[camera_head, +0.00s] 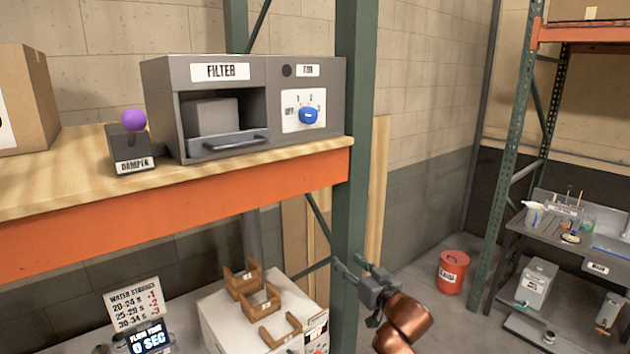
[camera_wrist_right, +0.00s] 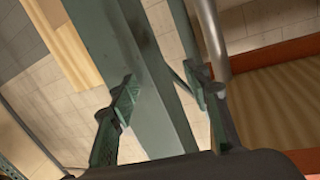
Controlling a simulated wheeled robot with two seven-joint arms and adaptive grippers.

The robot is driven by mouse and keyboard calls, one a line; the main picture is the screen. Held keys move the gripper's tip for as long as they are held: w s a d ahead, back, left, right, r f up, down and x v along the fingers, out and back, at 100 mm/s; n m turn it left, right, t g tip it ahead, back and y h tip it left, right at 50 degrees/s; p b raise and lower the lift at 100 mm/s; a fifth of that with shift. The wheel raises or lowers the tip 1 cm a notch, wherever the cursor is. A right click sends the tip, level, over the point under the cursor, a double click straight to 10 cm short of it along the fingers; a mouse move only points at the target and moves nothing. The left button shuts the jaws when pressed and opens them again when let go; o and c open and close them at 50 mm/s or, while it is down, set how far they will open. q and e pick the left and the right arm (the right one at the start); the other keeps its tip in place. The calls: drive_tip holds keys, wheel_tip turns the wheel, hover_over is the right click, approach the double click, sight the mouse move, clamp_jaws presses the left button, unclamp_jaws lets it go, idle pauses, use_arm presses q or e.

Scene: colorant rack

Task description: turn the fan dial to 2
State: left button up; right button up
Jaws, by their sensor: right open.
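The fan dial (camera_head: 308,116) is a blue round knob on a white plate marked OFF, 1, 2 and 3. It sits on the right part of a grey filter unit (camera_head: 278,84) on the shelf. A small pale mark shows on the knob, but I cannot tell surely which setting it points to. My right gripper (camera_head: 357,268) is open and empty, below and to the right of the dial, in front of the green rack post. The wrist view shows its two fingers (camera_wrist_right: 165,88) apart with the post behind them. The dial is not visible there. My left gripper is out of view.
The wooden shelf (camera_head: 60,185) with its orange beam (camera_head: 180,205) lies between the gripper's height and the dial. The green post (camera_head: 352,190) stands beside the unit. A damper box (camera_head: 128,150) with a purple ball is at left. A red bucket (camera_head: 453,272) stands on the floor.

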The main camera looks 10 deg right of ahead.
drive_tip(key=s+a+r+t+y, duration=0.1)
drive_tip(key=r, duration=0.6)
drive_tip(key=s+a+r+n+y, duration=0.1)
drive_tip(key=s+a+r, duration=0.1)
drive_tip(key=r, duration=0.6)
drive_tip(key=s+a+r+t+y, duration=0.1)
drive_tip(key=r, duration=0.7)
drive_tip(key=shift+s+a+r+t, duration=0.15)
drive_tip(key=shift+a+t, duration=0.15)
drive_tip(key=shift+a, duration=0.1)
drive_tip(key=n+t+y, duration=0.1)
drive_tip(key=n+y, duration=0.1)
drive_tip(key=y, duration=0.1)
approach(312, 119)
drive_tip(key=p+x, duration=0.3)
drive_tip(key=x, duration=0.5)
drive_tip(key=shift+a+r+p, duration=0.1)
drive_tip(key=shift+r+p, duration=0.05)
drive_tip(key=shift+p, duration=0.15)
drive_tip(key=shift+w, duration=0.3)
drive_tip(key=shift+c, duration=0.4)
drive_tip(key=c, duration=1.1)
